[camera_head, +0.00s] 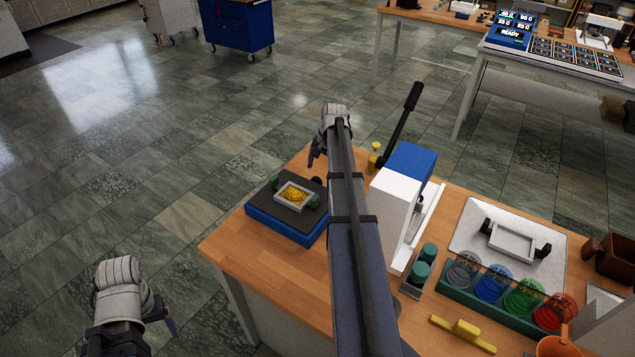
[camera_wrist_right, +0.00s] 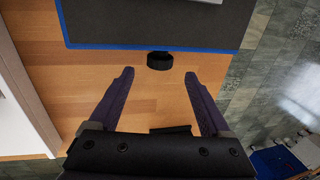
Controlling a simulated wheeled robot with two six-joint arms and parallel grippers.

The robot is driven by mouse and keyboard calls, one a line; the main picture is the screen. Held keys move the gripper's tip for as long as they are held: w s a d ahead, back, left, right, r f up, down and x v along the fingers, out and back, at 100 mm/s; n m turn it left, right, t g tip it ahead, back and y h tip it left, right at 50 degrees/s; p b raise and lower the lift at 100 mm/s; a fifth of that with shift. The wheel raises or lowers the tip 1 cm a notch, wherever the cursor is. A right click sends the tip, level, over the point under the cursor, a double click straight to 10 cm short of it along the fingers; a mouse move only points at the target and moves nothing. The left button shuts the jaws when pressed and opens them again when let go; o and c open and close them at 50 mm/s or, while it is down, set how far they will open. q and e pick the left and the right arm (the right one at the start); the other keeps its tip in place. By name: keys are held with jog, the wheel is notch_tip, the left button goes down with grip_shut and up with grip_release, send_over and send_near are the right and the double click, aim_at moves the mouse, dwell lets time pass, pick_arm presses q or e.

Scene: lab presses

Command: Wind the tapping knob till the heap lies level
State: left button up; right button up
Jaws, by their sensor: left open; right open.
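The heap (camera_head: 293,195) is yellow and lies in a small pale frame with green grips on the tapping device (camera_head: 262,224), a blue base with a dark grey top. A short black tapping knob (camera_wrist_right: 160,61) stands beside the blue edge in the right wrist view. My right gripper (camera_wrist_right: 159,74) is open, with the knob centred just beyond its fingertips; nothing is between the fingers. In the head view the right gripper (camera_head: 316,156) hangs above the back of the bench. My left gripper (camera_head: 165,322) is open and empty over the floor, left of the bench.
A white and blue press (camera_head: 394,208) with a black lever stands right of my right arm. Green cylinders (camera_head: 422,262), coloured discs (camera_head: 492,285), a yellow tool (camera_head: 463,335) and another frame (camera_head: 512,243) fill the right side. Bare wood lies around the device.

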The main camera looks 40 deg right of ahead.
aim_at(317, 178)
jog(key=b+x, duration=0.4)
jog(key=x, duration=0.1)
jog(key=shift+f+b, duration=0.35)
jog(key=shift+r, duration=0.1)
jog(key=shift+w, duration=0.1)
grip_shut()
